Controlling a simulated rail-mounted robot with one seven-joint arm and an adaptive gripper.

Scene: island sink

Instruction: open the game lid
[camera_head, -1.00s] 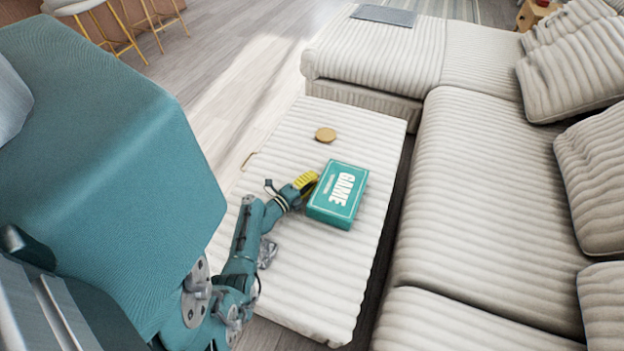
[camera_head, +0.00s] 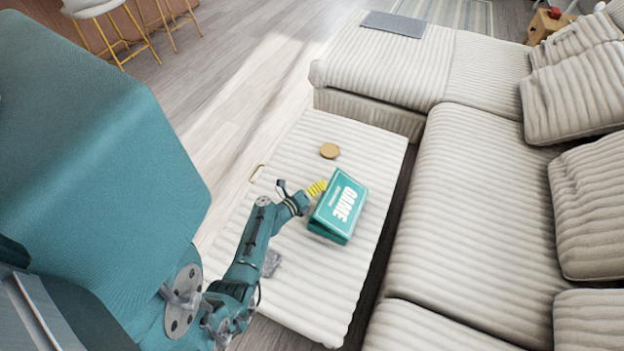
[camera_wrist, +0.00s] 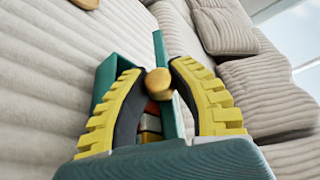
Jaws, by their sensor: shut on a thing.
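The teal game box (camera_head: 328,235) sits on the pale ribbed table. Its lid (camera_head: 345,203), with white "GAME" lettering, is tilted up on the side by my gripper (camera_head: 321,187). In the wrist view, the lid (camera_wrist: 158,48) shows nearly edge-on, with the box (camera_wrist: 104,78) to its left. Red and pale contents (camera_wrist: 152,122) show in the gap between them. The yellow fingers of my gripper (camera_wrist: 157,78) are shut at the lid's edge, on a small rounded gold tab (camera_wrist: 158,82). The far side of the lid is hidden.
A round gold-brown disc (camera_head: 329,151) lies on the table (camera_head: 300,275) beyond the box. A pale ribbed sofa (camera_head: 470,210) stands close on the right. A clear grey object (camera_head: 271,262) lies near my arm.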

